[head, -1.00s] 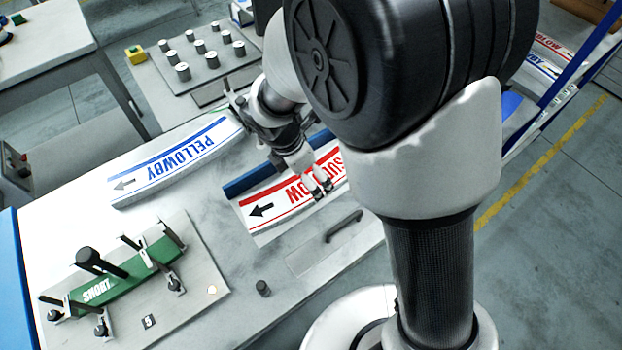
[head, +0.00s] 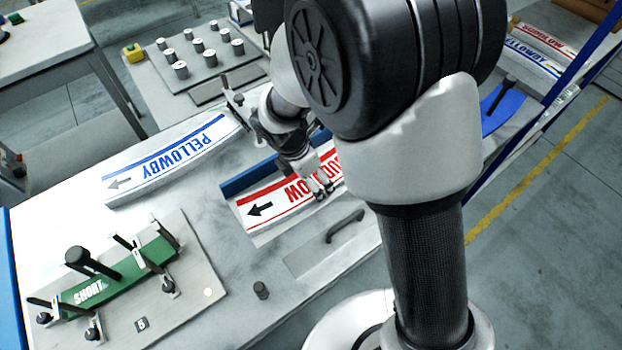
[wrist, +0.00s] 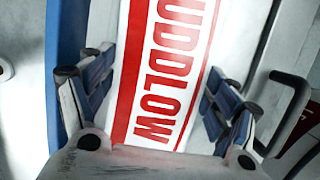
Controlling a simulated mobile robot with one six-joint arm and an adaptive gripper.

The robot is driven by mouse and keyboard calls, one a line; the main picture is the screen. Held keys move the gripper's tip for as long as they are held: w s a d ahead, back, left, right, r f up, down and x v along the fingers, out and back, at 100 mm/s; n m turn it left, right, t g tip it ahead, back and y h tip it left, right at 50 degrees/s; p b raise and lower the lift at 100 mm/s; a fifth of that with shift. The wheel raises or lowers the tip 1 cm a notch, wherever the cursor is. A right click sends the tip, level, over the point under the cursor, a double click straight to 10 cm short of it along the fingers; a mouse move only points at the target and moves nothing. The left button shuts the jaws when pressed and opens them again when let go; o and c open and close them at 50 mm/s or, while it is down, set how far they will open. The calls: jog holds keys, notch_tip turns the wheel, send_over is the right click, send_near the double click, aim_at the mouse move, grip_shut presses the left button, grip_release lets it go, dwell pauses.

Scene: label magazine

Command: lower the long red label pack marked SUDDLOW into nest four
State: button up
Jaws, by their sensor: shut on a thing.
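The long red-and-white label pack marked SUDDLOW (head: 262,208) lies along the bench beside a blue bar, its black arrow end pointing left. The upper arm hides its far end in the head view. My gripper (head: 324,190) is over the pack and shut on it. In the wrist view, the fingers of my gripper (wrist: 158,76) stand on either side of the pack (wrist: 168,50), across its width. The letters UDDLOW show there. I cannot tell whether the pack touches the surface below. No nest marked four can be made out.
A blue PELLOWBY pack (head: 176,158) lies behind to the left. A green SHORT pack (head: 105,280) sits among clamps on a plate (head: 195,305) at front left. A black handle (head: 345,226) stands close in front. More packs (head: 540,45) lie at the far right.

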jog(key=c, duration=0.8)
jog(key=shift+c, duration=0.2)
